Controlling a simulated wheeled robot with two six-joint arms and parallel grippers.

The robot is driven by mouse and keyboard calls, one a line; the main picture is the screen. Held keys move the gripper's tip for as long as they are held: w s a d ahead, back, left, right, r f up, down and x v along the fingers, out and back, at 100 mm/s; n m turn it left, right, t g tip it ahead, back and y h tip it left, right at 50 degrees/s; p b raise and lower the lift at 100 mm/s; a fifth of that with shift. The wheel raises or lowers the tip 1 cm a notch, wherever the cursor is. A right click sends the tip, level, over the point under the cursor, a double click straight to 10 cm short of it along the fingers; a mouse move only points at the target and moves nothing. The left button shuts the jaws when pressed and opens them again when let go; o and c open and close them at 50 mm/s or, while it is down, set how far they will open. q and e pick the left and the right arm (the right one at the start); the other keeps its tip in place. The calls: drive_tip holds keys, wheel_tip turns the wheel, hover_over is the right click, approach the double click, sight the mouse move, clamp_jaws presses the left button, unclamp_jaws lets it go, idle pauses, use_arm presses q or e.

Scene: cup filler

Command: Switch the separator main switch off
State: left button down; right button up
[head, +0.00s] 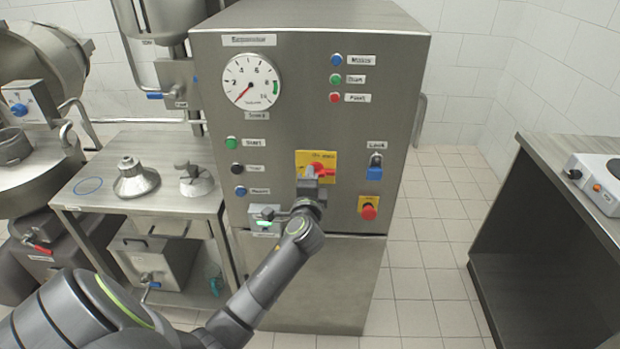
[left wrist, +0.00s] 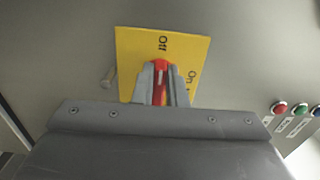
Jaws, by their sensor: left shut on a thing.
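The separator main switch is a red rotary handle (head: 319,169) on a yellow plate (head: 302,160) on the front of the steel separator cabinet (head: 215,75). My left gripper (head: 310,186) is at the handle and partly covers it. In the left wrist view the gripper (left wrist: 159,82) is shut on the red handle (left wrist: 160,66), one finger on each side. The yellow plate (left wrist: 135,50) there reads "Off" beyond the handle's tip and "On" to the right. The handle's tip points towards "Off". My right gripper is not in view.
A blue padlock (head: 375,172) hangs right of the switch, above a red emergency knob (head: 369,212). A dial gauge (head: 251,83) and several push buttons are on the panel.

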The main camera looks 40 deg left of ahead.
use_arm(q)
drive_tip(key=shift+f, duration=0.1)
drive_tip(key=c, duration=1.5)
unclamp_jaws()
drive_tip(key=shift+o, duration=0.2)
drive_tip(key=shift+s, duration=0.1)
drive_tip(key=p+v, duration=0.2)
drive_tip(key=v, duration=1.5)
drive_tip(key=shift+s, duration=0.2)
